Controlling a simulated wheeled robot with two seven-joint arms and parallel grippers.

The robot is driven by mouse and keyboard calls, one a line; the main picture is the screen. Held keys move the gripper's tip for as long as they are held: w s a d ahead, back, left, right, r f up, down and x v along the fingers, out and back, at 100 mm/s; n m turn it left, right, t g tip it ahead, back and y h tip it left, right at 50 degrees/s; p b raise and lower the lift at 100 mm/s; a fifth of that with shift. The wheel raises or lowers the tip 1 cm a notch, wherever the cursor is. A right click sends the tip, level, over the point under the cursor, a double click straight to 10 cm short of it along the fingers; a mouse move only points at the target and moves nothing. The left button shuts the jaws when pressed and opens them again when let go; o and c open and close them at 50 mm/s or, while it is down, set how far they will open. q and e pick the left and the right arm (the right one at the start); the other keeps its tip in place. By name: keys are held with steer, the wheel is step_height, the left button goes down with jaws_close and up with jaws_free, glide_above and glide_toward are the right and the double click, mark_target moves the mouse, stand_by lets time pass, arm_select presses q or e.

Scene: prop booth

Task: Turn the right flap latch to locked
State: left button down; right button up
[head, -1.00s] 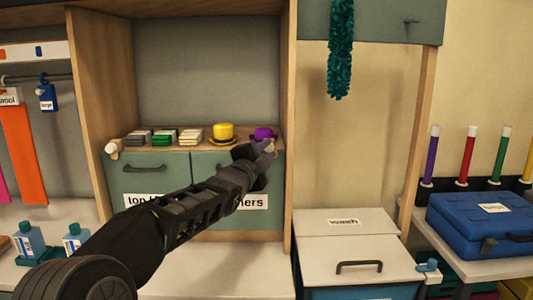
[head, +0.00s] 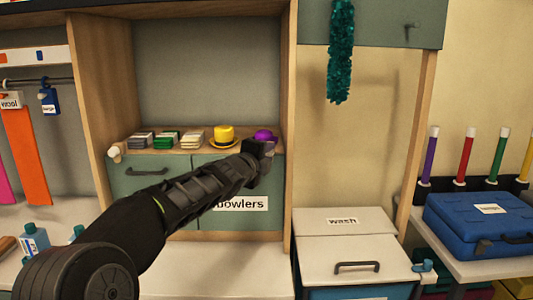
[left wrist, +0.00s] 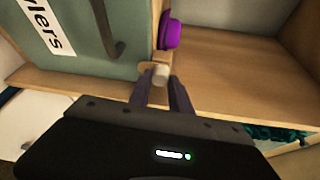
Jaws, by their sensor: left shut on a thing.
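The right flap (head: 268,185), grey-green and labelled "bowlers", is closed below the wooden shelf; it also shows in the left wrist view (left wrist: 85,20). The right flap latch (left wrist: 160,72) is a pale knob on a wooden piece at the flap's upper edge, beside a purple hat (left wrist: 170,34). My left gripper (head: 262,148) is at the flap's upper right corner and hides the latch in the head view. In the left wrist view its fingers (left wrist: 161,84) are shut on the latch knob. The latch's exact angle is hard to tell. My right gripper is out of view.
The left flap latch (head: 115,151) sits at the other end of the shelf. A yellow hat (head: 224,134) and several small stacks stand on the shelf. The wooden side wall (head: 288,110) is close right of my gripper. A wash bin (head: 345,222) stands lower right.

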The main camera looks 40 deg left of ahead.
arm_select(q)
steer(key=shift+f, duration=0.15)
steer(key=c, duration=1.2)
jaws_free()
steer(key=v, duration=0.7)
steer(key=shift+s+d, duration=0.15)
steer(key=shift+s, duration=0.2)
